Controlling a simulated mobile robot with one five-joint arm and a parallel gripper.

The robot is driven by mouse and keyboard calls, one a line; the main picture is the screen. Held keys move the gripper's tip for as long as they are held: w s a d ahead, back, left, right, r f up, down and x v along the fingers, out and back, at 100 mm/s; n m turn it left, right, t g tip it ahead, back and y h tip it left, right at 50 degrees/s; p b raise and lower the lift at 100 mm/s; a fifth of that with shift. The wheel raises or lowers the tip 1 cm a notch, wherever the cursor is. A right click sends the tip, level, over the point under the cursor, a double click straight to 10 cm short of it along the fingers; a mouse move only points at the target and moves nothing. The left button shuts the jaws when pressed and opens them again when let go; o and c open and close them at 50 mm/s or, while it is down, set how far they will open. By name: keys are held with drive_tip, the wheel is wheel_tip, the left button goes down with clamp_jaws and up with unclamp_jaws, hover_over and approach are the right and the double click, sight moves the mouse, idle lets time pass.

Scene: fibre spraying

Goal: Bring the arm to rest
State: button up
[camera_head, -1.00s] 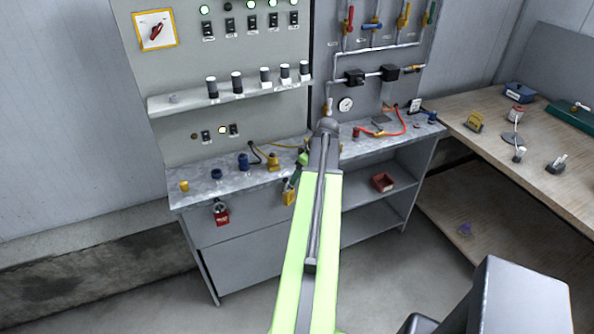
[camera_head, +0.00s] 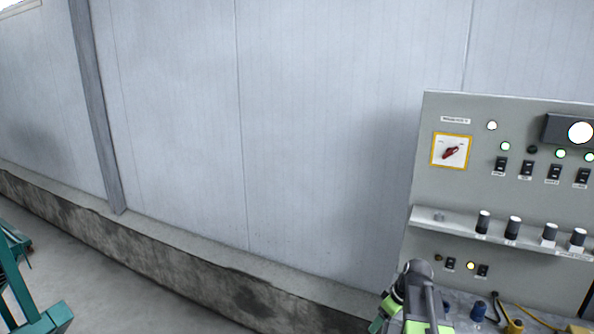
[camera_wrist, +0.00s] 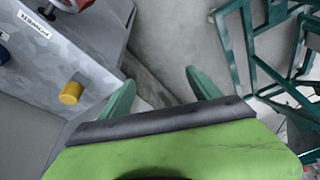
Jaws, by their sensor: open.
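My gripper (camera_wrist: 160,91) is open and empty in the wrist view. In the head view my arm (camera_head: 412,300) shows at the bottom, in front of the control panel (camera_head: 450,205). The gripper's fingers are mostly out of that view or hidden.
A teal metal frame (camera_wrist: 262,50) stands right of the fingers in the wrist view; teal metalwork (camera_head: 38,318) also shows at the head view's lower left. A low concrete ledge (camera_head: 180,258) runs along the wall. Floor between is clear.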

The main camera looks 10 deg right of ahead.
drive_tip(key=s+a+g, duration=0.1)
drive_tip(key=a+g, duration=0.1)
drive_tip(key=a, duration=1.6)
drive_tip(key=s+a+f+m+g+h, duration=0.1)
drive_tip(key=s+a+m+h, duration=0.1)
drive_tip(key=s+a+m, duration=0.2)
drive_tip(key=shift+s+a+m, duration=0.2)
drive_tip(key=shift+s+m, duration=0.9)
drive_tip(key=shift+d, duration=0.15)
